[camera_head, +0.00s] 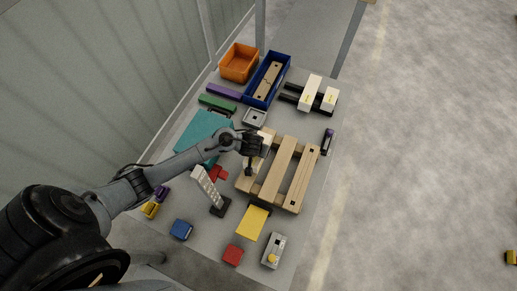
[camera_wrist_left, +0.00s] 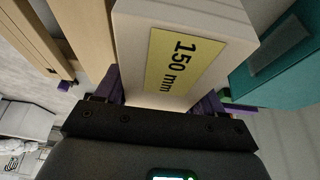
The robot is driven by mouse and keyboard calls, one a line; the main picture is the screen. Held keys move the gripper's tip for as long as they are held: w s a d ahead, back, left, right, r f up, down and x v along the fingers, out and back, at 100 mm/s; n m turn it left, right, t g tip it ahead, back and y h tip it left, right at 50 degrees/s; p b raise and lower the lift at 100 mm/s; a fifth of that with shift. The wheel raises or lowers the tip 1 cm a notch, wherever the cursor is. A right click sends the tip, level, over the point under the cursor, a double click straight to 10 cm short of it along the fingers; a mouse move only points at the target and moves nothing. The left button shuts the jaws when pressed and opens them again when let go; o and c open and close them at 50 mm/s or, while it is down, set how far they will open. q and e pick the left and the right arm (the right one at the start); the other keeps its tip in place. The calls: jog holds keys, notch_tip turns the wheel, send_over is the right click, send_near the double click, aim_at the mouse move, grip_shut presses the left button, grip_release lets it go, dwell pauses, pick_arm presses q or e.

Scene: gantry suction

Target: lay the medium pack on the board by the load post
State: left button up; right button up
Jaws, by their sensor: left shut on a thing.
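My left gripper (camera_head: 258,147) is shut on a pale box-shaped pack (camera_wrist_left: 140,40) with a yellow label reading 150 mm. In the left wrist view the purple fingers of my left gripper (camera_wrist_left: 160,97) grip its two sides. In the head view the gripper and pack are over the left part of a pallet of wooden boards (camera_head: 282,168), and the gripper hides most of the pack. I cannot tell whether the pack touches a board. A pale, tilted post (camera_head: 206,186) on a dark base is left of the pallet. My right gripper is not in view.
Two pale packs (camera_head: 311,92) lie on black rails at the back right. A blue crate (camera_head: 287,66), an orange bin (camera_head: 239,63) and a teal case (camera_head: 198,135) are behind and left. A yellow block (camera_head: 252,222) and a grey control box (camera_head: 273,250) lie in front of the pallet.

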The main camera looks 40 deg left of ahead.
pick_arm(q)
jog(key=shift+f+b, duration=0.65)
jog(key=shift+f, duration=0.4)
jog(key=o, duration=1.3)
jog(key=shift+o, duration=0.5)
jog(key=p+v, duration=0.4)
jog(key=v, duration=0.3)
jog(key=shift+r+p, duration=0.3)
